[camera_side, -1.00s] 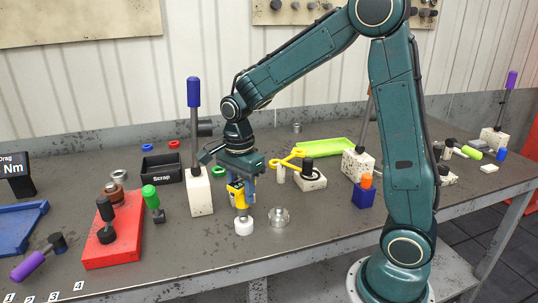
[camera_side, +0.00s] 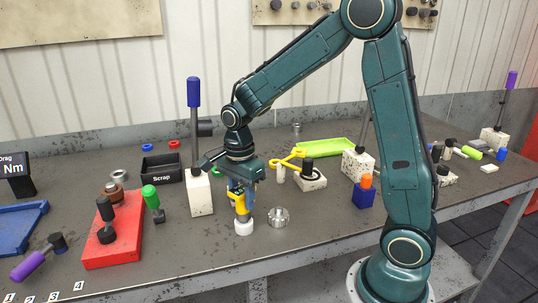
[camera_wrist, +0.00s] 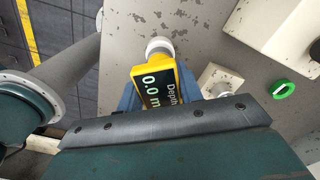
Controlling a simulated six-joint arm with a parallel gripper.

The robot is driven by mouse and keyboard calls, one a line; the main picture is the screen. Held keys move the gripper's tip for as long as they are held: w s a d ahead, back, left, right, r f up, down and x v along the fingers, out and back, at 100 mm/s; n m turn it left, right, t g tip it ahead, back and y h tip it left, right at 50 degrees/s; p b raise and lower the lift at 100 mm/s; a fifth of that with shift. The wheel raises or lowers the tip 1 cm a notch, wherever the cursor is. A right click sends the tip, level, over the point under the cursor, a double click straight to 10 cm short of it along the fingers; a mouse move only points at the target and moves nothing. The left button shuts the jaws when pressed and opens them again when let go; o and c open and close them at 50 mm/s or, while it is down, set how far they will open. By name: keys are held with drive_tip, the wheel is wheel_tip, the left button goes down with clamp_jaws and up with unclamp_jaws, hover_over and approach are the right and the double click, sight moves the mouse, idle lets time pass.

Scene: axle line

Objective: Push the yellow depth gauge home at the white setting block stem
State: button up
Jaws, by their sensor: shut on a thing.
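The yellow depth gauge (camera_side: 240,202) is held in my gripper (camera_side: 243,192), whose blue fingers are shut on it. In the wrist view the gauge (camera_wrist: 155,67) has a dark display reading 0.0, partly cut off by the gripper. The white setting block (camera_side: 244,227) is a small round piece standing on the bench, directly below the gauge. In the wrist view the white block (camera_wrist: 160,47) shows at the gauge's far end. The gauge's lower end is at the stem; I cannot tell whether it is fully seated.
A metal flanged disc (camera_side: 279,217) stands close right of the block. A white speckled block (camera_side: 199,194) with a tall blue-handled lever is just left. A red plate (camera_side: 113,240) lies farther left. A green ring (camera_wrist: 280,89) lies nearby. The bench in front is clear.

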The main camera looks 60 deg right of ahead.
drive_tip(key=shift+f, duration=0.65)
drive_tip(key=o, duration=1.2)
drive_tip(key=shift+c, duration=0.2)
wheel_tip(320, 180, up, 14)
drive_tip(key=shift+s, duration=0.1)
drive_tip(key=s+a+n+t, duration=0.3)
drive_tip(key=s+n+t, duration=0.2)
drive_tip(key=s+n, duration=1.3)
drive_tip(key=shift+s+a+r+n+t, duration=0.2)
drive_tip(key=shift+r+n+t, duration=0.15)
drive_tip(key=shift+n, duration=0.85)
